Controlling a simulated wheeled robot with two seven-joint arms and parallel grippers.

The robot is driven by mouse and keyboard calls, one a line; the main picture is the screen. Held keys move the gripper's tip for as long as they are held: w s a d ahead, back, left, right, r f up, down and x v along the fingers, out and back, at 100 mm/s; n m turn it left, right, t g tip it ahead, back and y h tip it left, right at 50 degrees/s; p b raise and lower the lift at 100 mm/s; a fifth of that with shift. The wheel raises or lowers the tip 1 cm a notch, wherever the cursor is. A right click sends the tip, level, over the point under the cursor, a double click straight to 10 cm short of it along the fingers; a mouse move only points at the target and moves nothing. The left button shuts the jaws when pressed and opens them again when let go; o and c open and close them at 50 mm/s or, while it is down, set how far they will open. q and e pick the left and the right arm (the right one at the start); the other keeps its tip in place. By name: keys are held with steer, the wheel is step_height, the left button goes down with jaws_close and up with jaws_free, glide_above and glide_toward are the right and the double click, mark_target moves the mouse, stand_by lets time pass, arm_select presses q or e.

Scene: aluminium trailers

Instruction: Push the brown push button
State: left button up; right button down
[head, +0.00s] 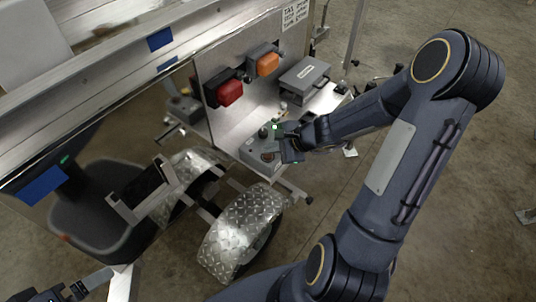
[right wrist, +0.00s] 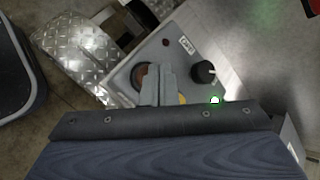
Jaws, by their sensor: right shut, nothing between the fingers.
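The brown push button (right wrist: 138,74) is round and sits on a grey control box (right wrist: 120,78); in the right wrist view the fingers hide part of it. In the head view the button (head: 268,157) is a small reddish-brown spot on the box (head: 250,152). My right gripper (head: 287,148) is shut and empty, beside the button in the head view. In the right wrist view its fingertips (right wrist: 159,70) overlap the button's right side; I cannot tell whether they touch it. My left gripper (head: 88,284) is partly visible at the lower left edge; its jaw state is unclear.
A black knob (right wrist: 204,72), a green light (right wrist: 215,100) and a small dark red spot (right wrist: 165,42) are on the same box. A diamond-plate fender (head: 238,232) lies in front.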

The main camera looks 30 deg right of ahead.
mark_target(272, 155)
steer(key=shift+f+b, duration=0.3)
steer(key=shift+f, duration=0.05)
stand_by(0.6)
steer(key=shift+r, duration=0.15)
steer(key=shift+r+p, duration=0.55)
steer(key=shift+r, duration=0.05)
step_height(272, 155, up, 6)
steer(key=p, duration=0.4)
steer(key=shift+p, duration=0.4)
